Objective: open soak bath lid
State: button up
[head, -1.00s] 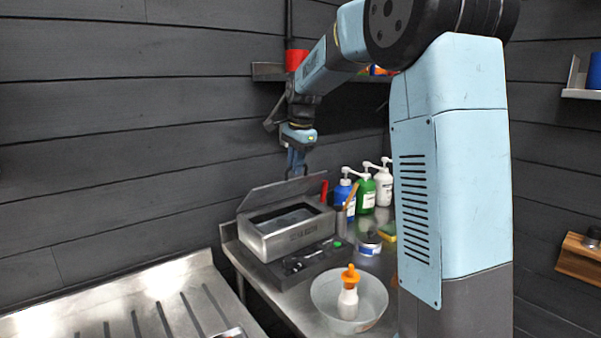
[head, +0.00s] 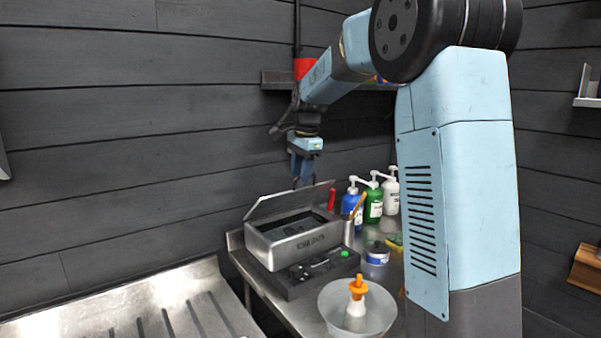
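The soak bath (head: 312,243) is a grey metal box with dark lettering on its front, standing on a dark base on the steel bench. Its lid (head: 290,199) is raised and tilted up along the back, and the dark inside shows. My gripper (head: 301,181) points down at the lid's upper edge. The fingertips are partly hidden there, so I cannot tell whether they touch the lid or how far apart they are.
Blue, green and white pump bottles (head: 374,202) stand right of the bath. A clear bowl (head: 335,318) holding a white bottle with an orange top (head: 356,310) is in front. A ribbed steel drainboard (head: 120,320) lies at left. A shelf (head: 275,80) is on the wall behind.

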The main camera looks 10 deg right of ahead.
jog(key=shift+r, duration=0.2)
notch_tip(320, 180, up, 13)
jog(key=s, duration=0.2)
jog(key=shift+d, duration=0.45)
jog(key=shift+s, duration=0.2)
